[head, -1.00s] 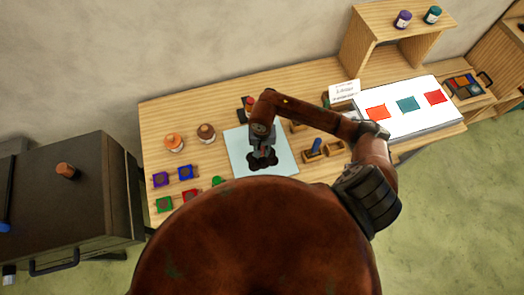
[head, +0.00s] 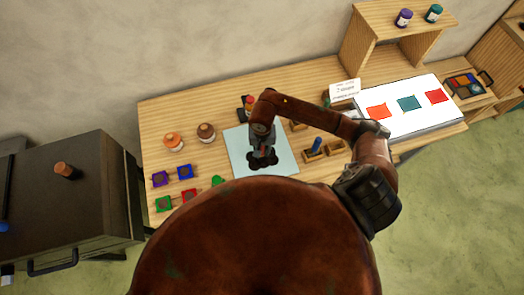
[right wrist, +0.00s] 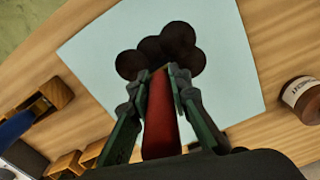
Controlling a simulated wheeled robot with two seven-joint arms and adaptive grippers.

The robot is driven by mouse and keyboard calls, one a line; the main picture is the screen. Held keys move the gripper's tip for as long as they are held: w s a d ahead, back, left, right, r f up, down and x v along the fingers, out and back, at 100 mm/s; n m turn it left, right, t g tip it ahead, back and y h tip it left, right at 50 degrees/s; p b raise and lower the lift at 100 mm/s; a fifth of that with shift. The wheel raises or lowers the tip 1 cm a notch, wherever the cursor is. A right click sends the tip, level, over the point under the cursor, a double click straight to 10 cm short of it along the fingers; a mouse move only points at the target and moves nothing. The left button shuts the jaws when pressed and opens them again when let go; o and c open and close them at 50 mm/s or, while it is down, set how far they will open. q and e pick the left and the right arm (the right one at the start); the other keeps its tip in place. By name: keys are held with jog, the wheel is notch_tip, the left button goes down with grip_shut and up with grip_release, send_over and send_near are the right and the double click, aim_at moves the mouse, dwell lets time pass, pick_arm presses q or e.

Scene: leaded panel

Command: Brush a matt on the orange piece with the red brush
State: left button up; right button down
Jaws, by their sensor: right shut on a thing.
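My right gripper (head: 262,158) is over the pale blue sheet (head: 236,145) on the wooden bench. In the right wrist view the gripper (right wrist: 160,82) is shut on the red brush (right wrist: 160,125), whose red handle runs between the fingers. Several dark brown round patches (right wrist: 180,38) cluster just beyond the fingertips, over the sheet; I cannot tell whether the brush touches them or what lies beneath. No orange piece can be made out on the sheet. An orange-red square (head: 378,111) lies on the white board (head: 425,120) at the right. My left gripper is not in view.
An orange-topped jar (head: 173,141) and a brown jar (head: 206,132) stand left of the sheet. A wooden holder with a blue-handled tool (head: 316,146) is right of the sheet.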

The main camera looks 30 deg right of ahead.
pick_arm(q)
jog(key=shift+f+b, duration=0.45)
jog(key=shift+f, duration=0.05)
pick_arm(e)
jog(key=shift+s+f, duration=0.15)
dwell(1.4)
jog(key=shift+r+p, duration=0.3)
jog(key=shift+r, duration=0.45)
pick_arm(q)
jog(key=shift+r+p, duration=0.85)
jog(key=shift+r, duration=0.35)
pick_arm(e)
jog(key=shift+r, duration=2.85)
pick_arm(q)
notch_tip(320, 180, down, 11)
jog(key=b, duration=1)
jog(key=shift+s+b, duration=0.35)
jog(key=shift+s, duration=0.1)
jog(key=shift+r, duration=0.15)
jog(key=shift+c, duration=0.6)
pick_arm(e)
jog(key=w+n, duration=0.1)
jog(key=n, duration=0.1)
jog(key=w+a+r+n, duration=0.1)
jog(key=w, duration=0.1)
jog(key=w+a+r+n, duration=0.1)
jog(key=n, duration=0.1)
jog(key=shift+w+a+r+n, duration=0.2)
jog(key=shift+a+n, duration=0.05)
jog(key=shift+n, duration=0.05)
